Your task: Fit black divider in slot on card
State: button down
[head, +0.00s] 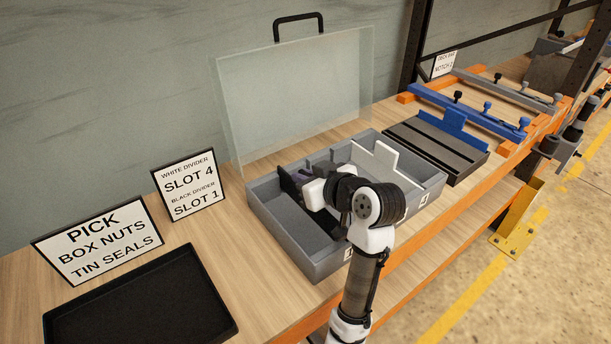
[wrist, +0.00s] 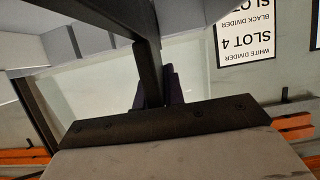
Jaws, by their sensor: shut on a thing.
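The black divider (head: 288,187) stands upright across the left part of the grey box (head: 277,240), its lower edge down between the box walls. My gripper (head: 303,176) is shut on it from the right side. In the wrist view the divider (wrist: 148,50) shows edge-on, against the dark fingers (wrist: 170,87). Whether it sits in a slot groove is hidden. The white divider (head: 374,163) stands in the right part of the box. The card (head: 190,185) reads white divider slot 4, black divider slot 1. It also shows upside down in the wrist view (wrist: 247,38).
The box's clear lid (head: 295,90) stands open behind. A pick sign (head: 97,240) and a black tray (head: 140,305) are at left. A dark grooved block with a blue part (head: 440,130) is right of the box. My arm covers the box's front middle.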

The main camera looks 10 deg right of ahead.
jog(key=shift+f+b, duration=0.35)
jog(key=shift+f, duration=0.25)
jog(key=c, duration=1.4)
grip_release()
jog(key=b+v, duration=0.1)
jog(key=v, duration=1)
jog(key=shift+s+d+r+b, duration=0.1)
jog(key=shift+s+d+b, duration=0.1)
jog(key=shift+b, duration=0.1)
jog(key=shift+s+d, duration=0.1)
jog(key=shift+v, duration=1.15)
